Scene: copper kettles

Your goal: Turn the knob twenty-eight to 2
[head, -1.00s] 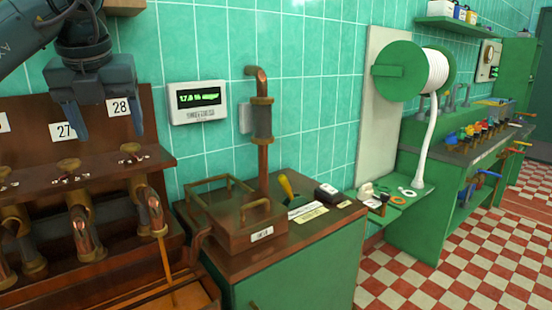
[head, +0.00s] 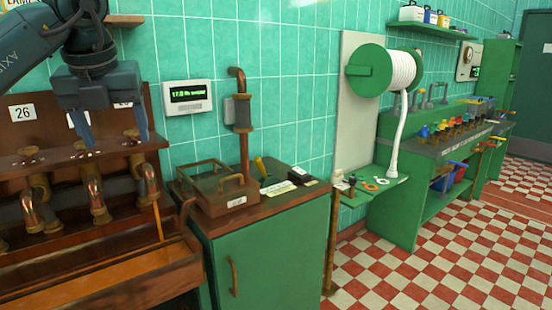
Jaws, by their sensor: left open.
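Knob twenty-eight (head: 133,138) is a small brass knob on the wooden shelf, above the rightmost copper spout (head: 146,180). Its dial marks are too small to read. The "28" label behind it is mostly covered by my gripper. My left gripper (head: 112,138) is open, fingers pointing down, in front of the back panel and close to the knob. Its right finger appears just above the knob and its left finger is by the neighbouring knob (head: 80,148). I cannot tell whether it touches either. A thin orange stream (head: 158,216) hangs below the rightmost spout. My right gripper is not seen.
A wooden trough (head: 110,285) lies below the spouts. To the right stand a green cabinet (head: 265,250) with a brass-railed box (head: 215,197) on top, a copper pipe (head: 243,150) and a wall display (head: 188,96). Checkered floor (head: 420,265) is open at the right.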

